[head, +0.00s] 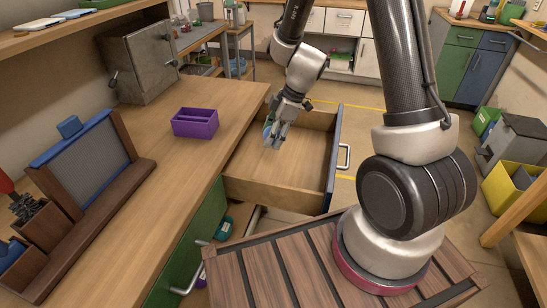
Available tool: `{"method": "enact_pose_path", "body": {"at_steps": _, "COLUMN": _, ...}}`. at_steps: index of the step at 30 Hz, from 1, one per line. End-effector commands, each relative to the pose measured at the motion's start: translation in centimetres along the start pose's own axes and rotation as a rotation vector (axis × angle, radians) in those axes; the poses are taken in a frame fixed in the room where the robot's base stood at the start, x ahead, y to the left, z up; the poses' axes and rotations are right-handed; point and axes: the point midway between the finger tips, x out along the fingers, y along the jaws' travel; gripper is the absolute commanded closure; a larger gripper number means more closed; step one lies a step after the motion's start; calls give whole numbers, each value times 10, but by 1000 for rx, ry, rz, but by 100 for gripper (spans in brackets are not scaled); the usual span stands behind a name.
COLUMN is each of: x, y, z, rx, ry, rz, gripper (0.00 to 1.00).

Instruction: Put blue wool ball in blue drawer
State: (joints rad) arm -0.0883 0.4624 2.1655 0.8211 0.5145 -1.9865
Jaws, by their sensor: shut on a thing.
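My gripper (273,141) is shut on a small blue thing, the blue wool ball (266,130), of which only a bit shows beside the fingers. The fingers point down over the left part of the open blue drawer (295,170). This drawer is pulled out of the wooden workbench, has a blue front and a metal handle on its right, and its visible floor is bare. I cannot tell how high the ball is above the drawer floor.
A purple divided bin (195,122) stands on the bench. A metal box (140,62) is behind it and a framed rack (88,160) at left. A green-fronted drawer (200,240) below is open with small things inside. The bench top between is clear.

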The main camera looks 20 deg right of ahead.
Motion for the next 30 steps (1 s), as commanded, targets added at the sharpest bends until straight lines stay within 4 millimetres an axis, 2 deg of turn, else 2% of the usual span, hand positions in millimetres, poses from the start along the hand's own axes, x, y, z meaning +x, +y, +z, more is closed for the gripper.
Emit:
{"method": "enact_pose_path", "body": {"at_steps": 6, "x": 37, "y": -2, "z": 16, "rx": -28, "ry": -1, "rz": -17, "gripper": 69}}
{"method": "enact_pose_path", "body": {"at_steps": 18, "x": 86, "y": -2, "z": 37, "rx": -27, "ry": -2, "rz": -14, "gripper": 69}}
{"method": "enact_pose_path", "body": {"at_steps": 30, "x": 92, "y": -2, "z": 39, "rx": -29, "ry": -1, "rz": -12, "gripper": 69}}
